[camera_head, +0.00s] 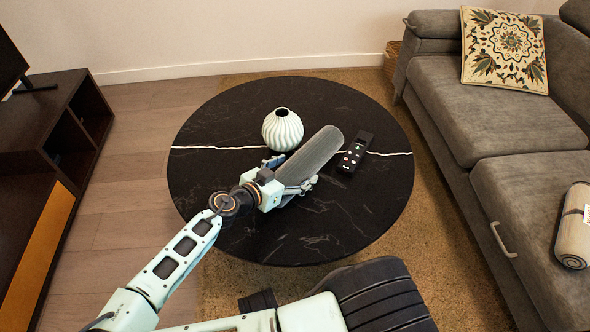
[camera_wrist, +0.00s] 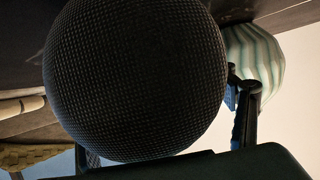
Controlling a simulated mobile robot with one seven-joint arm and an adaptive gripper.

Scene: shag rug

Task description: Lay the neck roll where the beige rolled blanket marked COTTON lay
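The neck roll (camera_head: 312,154) is a dark grey, ribbed cylinder over the black round table, slanting up and right in the head view. Its round end (camera_wrist: 135,75) fills much of the wrist view. My gripper (camera_head: 289,174) has one finger on each side of the roll's near end, and the fingers appear to press on it. Whether the roll rests on the table or hangs just above it is hard to tell. A beige rolled blanket (camera_head: 575,228) with a white label lies on the sofa seat at the right edge; the label's lettering is unreadable.
A pale green ribbed vase (camera_head: 283,129) stands close behind my gripper on the table (camera_head: 235,115). A black remote (camera_head: 355,152) lies right of the roll. The grey sofa (camera_head: 480,120) holds a patterned cushion (camera_head: 504,50). A dark cabinet (camera_head: 45,150) stands left.

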